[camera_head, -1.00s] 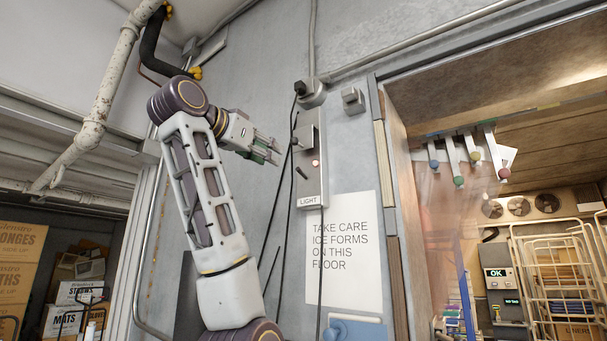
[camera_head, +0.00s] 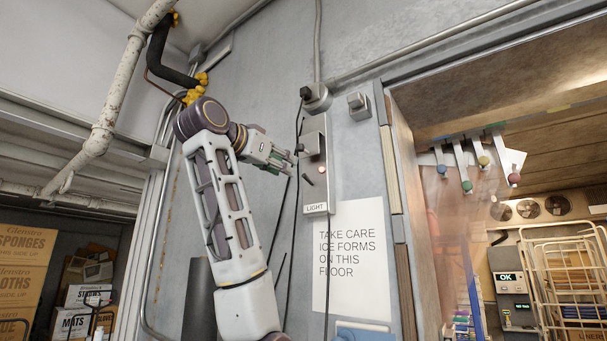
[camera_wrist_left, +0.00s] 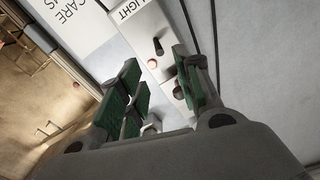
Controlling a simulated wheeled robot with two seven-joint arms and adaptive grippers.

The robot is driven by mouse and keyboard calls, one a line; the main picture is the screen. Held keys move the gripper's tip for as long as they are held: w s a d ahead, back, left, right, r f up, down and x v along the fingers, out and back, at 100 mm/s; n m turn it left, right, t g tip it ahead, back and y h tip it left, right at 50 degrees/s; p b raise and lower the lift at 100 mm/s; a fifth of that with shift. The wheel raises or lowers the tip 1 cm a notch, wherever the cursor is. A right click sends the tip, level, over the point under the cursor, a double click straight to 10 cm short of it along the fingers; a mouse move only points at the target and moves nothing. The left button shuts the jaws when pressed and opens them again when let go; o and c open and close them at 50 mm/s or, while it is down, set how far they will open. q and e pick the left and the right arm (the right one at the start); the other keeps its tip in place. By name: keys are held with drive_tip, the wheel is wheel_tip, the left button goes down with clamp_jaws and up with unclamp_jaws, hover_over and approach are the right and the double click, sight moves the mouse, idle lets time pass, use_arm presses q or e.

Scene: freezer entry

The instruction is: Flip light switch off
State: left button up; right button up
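The light switch is a tall grey box (camera_head: 315,150) on the wall, with a "LIGHT" label (camera_head: 316,209) at its foot. A dark lever (camera_head: 308,180) sticks out above the label; it also shows in the wrist view (camera_wrist_left: 158,46). A small round lamp (camera_head: 322,170) beside it looks dull pink. A second dark knob (camera_head: 299,148) sits higher on the box. My left gripper (camera_head: 288,162) is just left of the box, with fingers apart. In the wrist view, its green-padded fingers (camera_wrist_left: 155,75) frame part of the box, gripping nothing visible. The right gripper is out of view.
Loose black cables (camera_head: 293,230) hang beside and below the box. A paper notice (camera_head: 348,255) is below it. A small grey fitting (camera_head: 358,105) and the freezer doorway with strip curtain (camera_head: 452,230) are to the right. Pipes (camera_head: 115,105) run at left.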

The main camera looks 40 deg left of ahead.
sight(302, 175)
use_arm(q)
drive_tip(key=w+p, duration=0.1)
drive_tip(key=w, duration=0.2)
drive_tip(key=w+a+p, duration=0.1)
drive_tip(key=w, duration=0.3)
drive_tip(key=w+p, duration=0.1)
drive_tip(key=w, duration=0.2)
drive_tip(key=shift+w+a, duration=0.15)
clamp_jaws()
